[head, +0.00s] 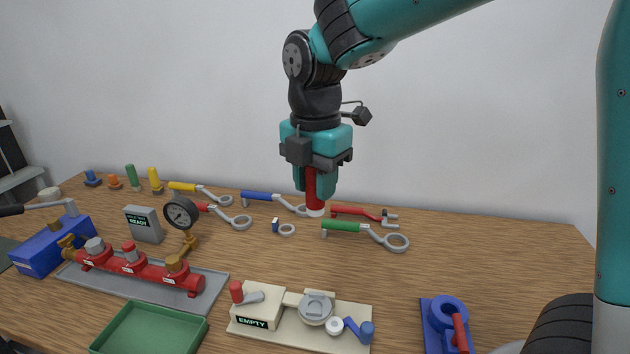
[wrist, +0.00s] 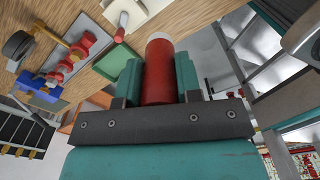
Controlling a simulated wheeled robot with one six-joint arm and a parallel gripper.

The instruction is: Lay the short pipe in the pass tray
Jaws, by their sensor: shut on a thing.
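My gripper (head: 314,185) is shut on a short red pipe (head: 311,190) with a whitish lower end. The pipe hangs upright above the back middle of the table. In the wrist view the red pipe (wrist: 160,72) sits between the two teal fingers of my gripper (wrist: 158,80). A green tray (head: 150,330), which looks like the pass tray, lies at the front left of the table. It is empty where it shows, and the picture's bottom edge cuts it off. My gripper is behind it and to its right, well apart from it.
A red manifold (head: 140,266) with a gauge (head: 181,213) stands behind the tray, next to a blue box (head: 52,245). A cream fixture marked EMPTY (head: 258,305) lies right of the tray. Several ring-ended wrenches, one green-handled (head: 342,226), lie near my gripper. The table's right middle is clear.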

